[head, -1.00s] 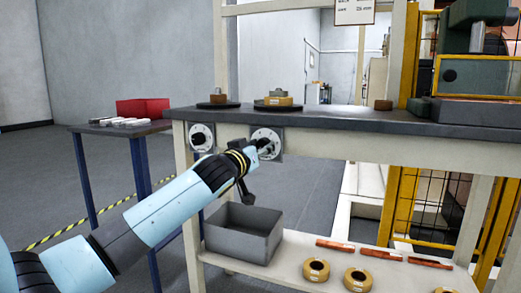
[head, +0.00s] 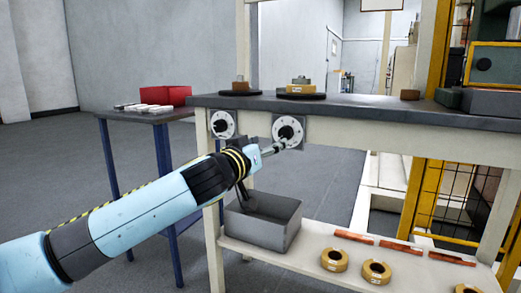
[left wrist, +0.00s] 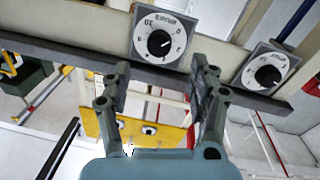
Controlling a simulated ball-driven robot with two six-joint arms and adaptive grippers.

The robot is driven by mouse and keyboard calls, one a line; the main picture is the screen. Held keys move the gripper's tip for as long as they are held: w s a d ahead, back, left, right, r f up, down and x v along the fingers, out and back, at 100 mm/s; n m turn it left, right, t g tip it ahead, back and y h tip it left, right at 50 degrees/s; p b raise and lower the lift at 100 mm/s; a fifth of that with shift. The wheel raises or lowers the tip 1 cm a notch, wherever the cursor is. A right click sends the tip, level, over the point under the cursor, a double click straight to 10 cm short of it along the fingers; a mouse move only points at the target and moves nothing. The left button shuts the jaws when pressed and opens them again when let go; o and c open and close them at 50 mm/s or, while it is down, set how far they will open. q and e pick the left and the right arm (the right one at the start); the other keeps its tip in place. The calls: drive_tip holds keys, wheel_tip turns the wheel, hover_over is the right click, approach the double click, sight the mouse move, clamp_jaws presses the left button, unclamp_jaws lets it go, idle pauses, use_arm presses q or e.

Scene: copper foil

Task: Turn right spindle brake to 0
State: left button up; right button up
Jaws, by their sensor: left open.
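The right spindle brake dial (head: 289,129) is a white round scale with a black knob on a grey plate on the bench's front edge. The left wrist view shows it upside down (left wrist: 149,42), ahead of the fingers; I cannot tell which mark the knob points at. A second, similar dial (head: 222,124) is to its left, and shows at the right in the left wrist view (left wrist: 269,72). My left gripper (head: 284,144) is just below and in front of the right dial. Its fingers (left wrist: 161,80) are apart, with nothing between them. My right gripper is not in view.
The bench top (head: 350,109) holds round tape pieces. Below are a grey bin (head: 262,222) and a shelf (head: 300,252) with tape rolls and red strips. A side table with a red box (head: 165,95) stands left. A yellow-framed machine is at the right.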

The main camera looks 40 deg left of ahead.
use_arm(q)
drive_tip(key=shift+s+d, duration=0.15)
drive_tip(key=shift+s, duration=0.7)
drive_tip(key=shift+s+d, duration=0.15)
drive_tip(key=shift+s, duration=0.7)
